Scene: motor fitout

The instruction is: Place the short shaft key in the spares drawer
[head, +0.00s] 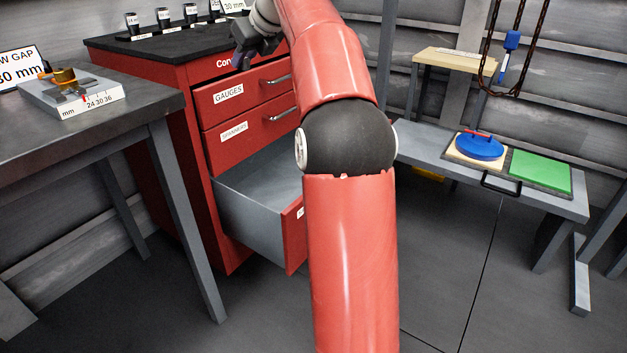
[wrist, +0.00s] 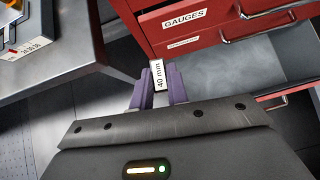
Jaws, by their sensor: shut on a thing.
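My gripper (wrist: 158,92) is shut on a small piece with a white "40 mm" label (wrist: 158,74), seen upright between the purple fingers in the wrist view. I take it for a shaft key; its body is mostly hidden. In the head view my gripper (head: 243,58) is in front of the red cabinet's top edge, and the held piece cannot be made out. The bottom drawer (head: 262,190) is pulled open and its visible inside looks empty. Its front label is mostly hidden by my arm. In the wrist view the open drawer (wrist: 262,52) lies right of my gripper.
The red cabinet (head: 185,100) has shut drawers marked GAUGES and SPANNERS, and several labelled stands on top. A left bench (head: 150,98) holds a gauge block (head: 70,98) and a gap sign. A right bench (head: 425,150) carries a blue disc (head: 480,146) and a green plate (head: 540,172).

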